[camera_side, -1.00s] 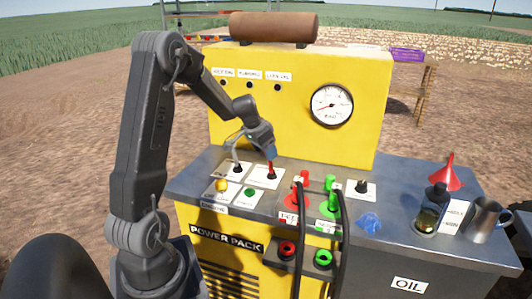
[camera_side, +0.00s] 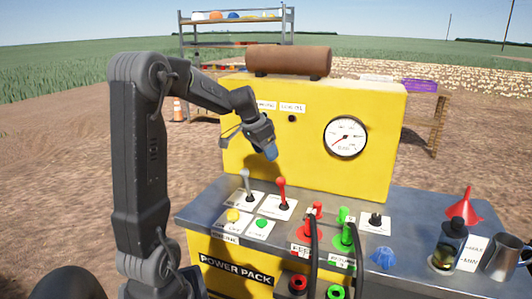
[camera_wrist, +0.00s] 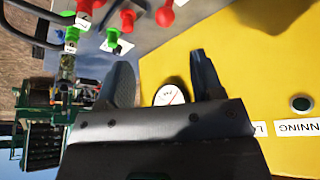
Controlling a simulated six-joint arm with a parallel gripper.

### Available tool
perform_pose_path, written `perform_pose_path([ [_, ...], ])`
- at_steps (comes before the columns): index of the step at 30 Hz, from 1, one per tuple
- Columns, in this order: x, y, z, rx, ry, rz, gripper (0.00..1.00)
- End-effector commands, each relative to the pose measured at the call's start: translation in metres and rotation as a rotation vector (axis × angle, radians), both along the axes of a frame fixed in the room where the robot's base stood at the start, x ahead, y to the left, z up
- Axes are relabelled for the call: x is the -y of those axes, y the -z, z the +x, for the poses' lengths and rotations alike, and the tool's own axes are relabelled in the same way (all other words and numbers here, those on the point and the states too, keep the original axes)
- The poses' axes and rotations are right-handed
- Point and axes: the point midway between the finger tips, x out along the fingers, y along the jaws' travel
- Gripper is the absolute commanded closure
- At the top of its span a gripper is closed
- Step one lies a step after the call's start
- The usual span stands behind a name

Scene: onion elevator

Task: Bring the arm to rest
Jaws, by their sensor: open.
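My gripper (camera_side: 269,153) hangs in the air above the console, in front of the yellow power pack panel (camera_side: 345,95). It points down and a little to the right and is apart from the red lever (camera_side: 281,185) below it. In the wrist view my gripper (camera_wrist: 163,65) has its two fingers spread with nothing held between them. The pressure gauge (camera_wrist: 168,96) shows behind the gap. My arm is bent, with the upper link upright at the left of the side view.
A grey lever (camera_side: 246,183), a yellow button (camera_side: 233,215) and a green button (camera_side: 262,223) sit on the console. Red and green hose couplings stand right of them.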

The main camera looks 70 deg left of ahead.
Motion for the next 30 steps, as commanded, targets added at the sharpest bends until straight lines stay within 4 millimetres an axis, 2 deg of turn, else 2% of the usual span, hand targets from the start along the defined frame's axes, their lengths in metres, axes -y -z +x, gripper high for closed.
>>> perform_pose_path([
  [7,0.004,-0.001,0.001,0.001,0.003,0.001,0.4],
  [10,0.027,-0.008,0.003,0.001,0.019,0.005,0.4],
  [11,0.039,-0.011,0.004,0.002,0.027,0.006,0.4],
  [14,0.096,-0.024,0.0,0.005,0.058,0.015,0.4],
  [16,0.142,-0.031,-0.01,0.011,0.082,0.021,0.4],
  [18,0.185,-0.035,-0.026,0.02,0.102,0.026,0.4],
  [21,0.235,-0.036,-0.056,0.039,0.128,0.031,0.4],
  [25,0.279,-0.029,-0.095,0.066,0.153,0.031,0.4],
  [30,0.304,-0.02,-0.128,0.096,0.166,0.024,0.4],
])
